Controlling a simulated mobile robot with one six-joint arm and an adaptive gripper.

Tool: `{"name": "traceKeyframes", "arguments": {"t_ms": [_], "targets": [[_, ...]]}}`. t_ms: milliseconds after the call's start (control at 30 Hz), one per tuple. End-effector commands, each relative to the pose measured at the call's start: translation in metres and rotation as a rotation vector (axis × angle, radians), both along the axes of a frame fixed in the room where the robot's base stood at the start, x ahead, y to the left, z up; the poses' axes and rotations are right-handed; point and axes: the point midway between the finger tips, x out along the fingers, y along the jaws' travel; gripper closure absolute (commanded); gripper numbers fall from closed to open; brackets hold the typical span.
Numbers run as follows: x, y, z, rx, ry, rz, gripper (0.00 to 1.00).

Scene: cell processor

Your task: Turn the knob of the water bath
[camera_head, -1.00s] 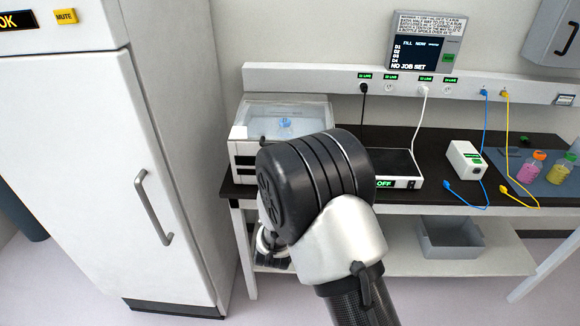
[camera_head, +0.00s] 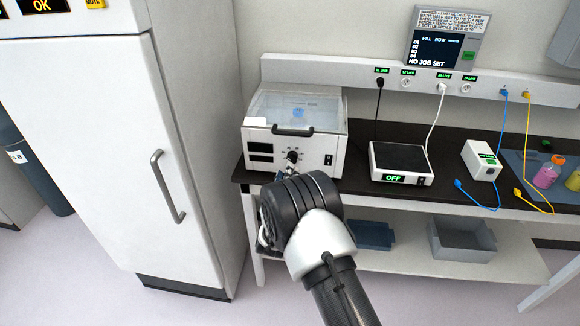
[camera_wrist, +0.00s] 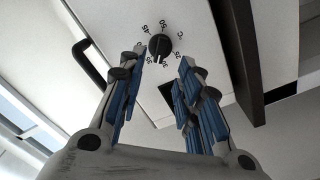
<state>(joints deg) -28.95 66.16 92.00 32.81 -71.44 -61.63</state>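The water bath (camera_head: 258,146) is a white box with a clear lid, standing at the left end of the dark bench. Its knob (camera_head: 292,157) is black and round, on the front face; it also shows in the wrist view (camera_wrist: 160,46), with numbers around it. My gripper (camera_wrist: 158,70) is open, with blue-padded fingers apart on either side below the knob and nothing between them. The knob appears beyond the fingertips; I cannot tell the exact gap. In the head view my wrist hides most of the gripper, just below the bath's front.
A flat device (camera_head: 400,163) reading OFF stands right of the bath. A white box (camera_head: 480,160) and bottles (camera_head: 548,171) are further right. A tall white cabinet (camera_head: 100,150) stands close on the left. Bins (camera_head: 463,240) lie on the lower shelf.

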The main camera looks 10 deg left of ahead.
Motion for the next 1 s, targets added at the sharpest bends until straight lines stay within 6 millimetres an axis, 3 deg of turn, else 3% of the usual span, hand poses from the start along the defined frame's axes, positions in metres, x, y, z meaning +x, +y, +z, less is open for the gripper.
{"name": "traceKeyframes", "arguments": {"t_ms": [200, 400, 733, 1000], "targets": [[0.041, -0.003, -0.002, 0.001, 0.0, -0.001, 0.68], [0.06, -0.002, -0.001, 0.001, 0.0, 0.0, 0.68], [0.063, -0.003, 0.0, 0.0, 0.001, 0.0, 0.68], [0.063, -0.003, 0.0, 0.0, 0.001, 0.001, 0.86]]}}
